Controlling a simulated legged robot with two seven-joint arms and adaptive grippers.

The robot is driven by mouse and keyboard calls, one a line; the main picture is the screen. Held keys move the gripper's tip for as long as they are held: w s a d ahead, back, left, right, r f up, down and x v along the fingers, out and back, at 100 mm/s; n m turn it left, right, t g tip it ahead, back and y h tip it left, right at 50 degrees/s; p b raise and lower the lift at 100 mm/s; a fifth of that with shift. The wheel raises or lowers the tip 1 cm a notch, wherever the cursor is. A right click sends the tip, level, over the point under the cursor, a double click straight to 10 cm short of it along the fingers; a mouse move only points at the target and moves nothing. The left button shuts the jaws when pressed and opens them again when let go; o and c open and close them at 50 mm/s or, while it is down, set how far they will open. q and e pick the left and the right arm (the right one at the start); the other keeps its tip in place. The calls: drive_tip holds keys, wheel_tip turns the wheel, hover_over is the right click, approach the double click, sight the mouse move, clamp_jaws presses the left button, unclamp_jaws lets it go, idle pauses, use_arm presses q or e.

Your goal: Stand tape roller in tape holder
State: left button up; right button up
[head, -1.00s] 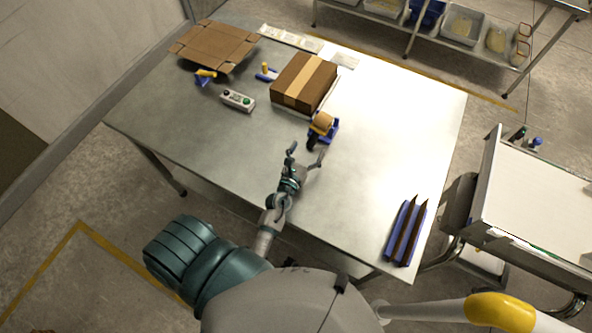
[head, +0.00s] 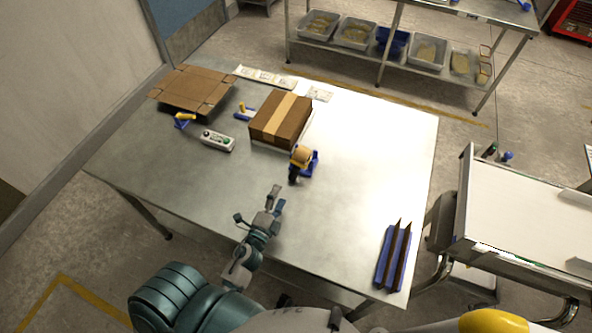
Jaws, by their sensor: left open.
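The tape roller (head: 302,155) has a tan roll, blue parts and a dark handle pointing towards me. It is on the metal table, just in front of the brown box. A separate tape holder cannot be told apart with certainty; the blue part (head: 313,163) beside the roll may be it. My left gripper (head: 258,207) is open and empty over the table, in front of and to the left of the roller's handle, apart from it. My right gripper is not in view.
A taped brown box (head: 268,125) sits behind the roller. A control box (head: 218,140), flat cardboard (head: 192,88) and small blue-yellow tools (head: 184,120) lie left. A blue rack (head: 382,268) with brown strips stands front right. The table's right-middle is clear.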

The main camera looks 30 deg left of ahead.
use_arm(q)
drive_tip(key=w+r+n, duration=0.1)
drive_tip(key=r+n, duration=0.1)
drive_tip(key=n, duration=0.6)
drive_tip(key=n+h+p, duration=0.1)
drive_tip(key=n+p, duration=0.1)
drive_tip(key=n, duration=0.4)
approach(305, 148)
drive_tip(key=w, duration=0.5)
drive_tip(key=shift+d+f, duration=0.1)
drive_tip(key=shift+d, duration=0.1)
drive_tip(key=w, duration=0.5)
drive_tip(key=shift+a+f, duration=0.1)
drive_tip(key=shift+f, duration=0.1)
drive_tip(key=shift+s, duration=0.1)
drive_tip(key=c, duration=1.5)
drive_tip(key=shift+r, duration=0.1)
clamp_jaws()
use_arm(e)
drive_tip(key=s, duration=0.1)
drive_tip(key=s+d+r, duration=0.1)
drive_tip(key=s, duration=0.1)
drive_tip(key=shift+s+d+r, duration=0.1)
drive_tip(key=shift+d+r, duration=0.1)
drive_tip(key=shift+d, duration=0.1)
